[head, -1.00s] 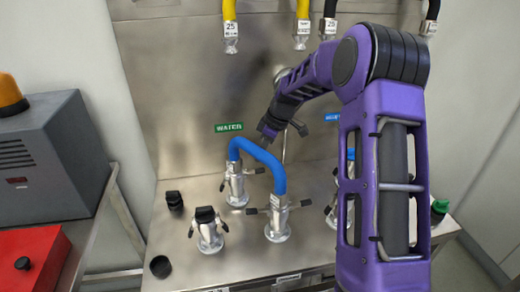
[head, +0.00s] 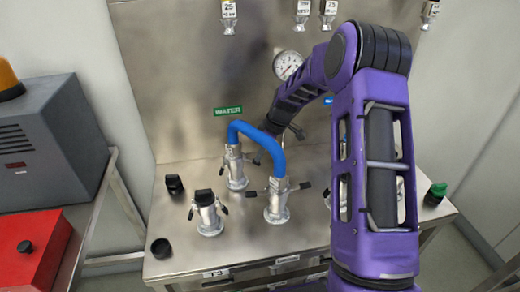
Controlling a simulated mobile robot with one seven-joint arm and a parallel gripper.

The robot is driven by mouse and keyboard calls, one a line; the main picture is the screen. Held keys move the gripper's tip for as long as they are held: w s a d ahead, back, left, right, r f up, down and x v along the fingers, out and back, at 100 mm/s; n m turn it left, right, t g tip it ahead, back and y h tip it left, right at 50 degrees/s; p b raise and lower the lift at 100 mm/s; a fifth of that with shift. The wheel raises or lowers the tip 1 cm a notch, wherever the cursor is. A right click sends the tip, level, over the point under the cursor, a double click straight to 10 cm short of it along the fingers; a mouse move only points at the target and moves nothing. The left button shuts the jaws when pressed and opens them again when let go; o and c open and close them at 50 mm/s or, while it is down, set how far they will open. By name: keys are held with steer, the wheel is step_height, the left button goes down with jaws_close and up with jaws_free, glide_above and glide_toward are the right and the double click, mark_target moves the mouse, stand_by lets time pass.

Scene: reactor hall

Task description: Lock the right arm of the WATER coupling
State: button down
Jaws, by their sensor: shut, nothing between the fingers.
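The green WATER label (head: 228,111) is on the steel back panel. Below it stands the metal WATER coupling (head: 236,170), with one end of a blue hose (head: 262,140) on its top. A dark arm (head: 254,160) sticks out at the coupling's right side; its left arm is hard to make out. The hose bends over to a second metal coupling (head: 277,203) nearer the front, whose dark arms stick out to both sides. My gripper (head: 269,127) is shut and empty, just behind the hose's bend, and its fingertips are largely hidden by the hose.
A capped coupling (head: 207,214) with two drooping arms stands at front left, near two black caps. A gauge (head: 287,65) is on the panel. More fittings at right are partly hidden by my arm. A green-topped item (head: 436,194) sits at the right edge.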

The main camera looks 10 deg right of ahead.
steer(key=shift+b+x, duration=0.7)
steer(key=shift+x, duration=0.1)
steer(key=shift+s+a+f+b, duration=0.15)
steer(key=shift+f+b, duration=0.45)
steer(key=shift+r, duration=0.25)
steer(key=w+a+p+v, duration=0.1)
steer(key=p+v, duration=0.1)
steer(key=v, duration=0.5)
steer(key=shift+r+p, duration=0.2)
steer(key=shift+p, duration=0.1)
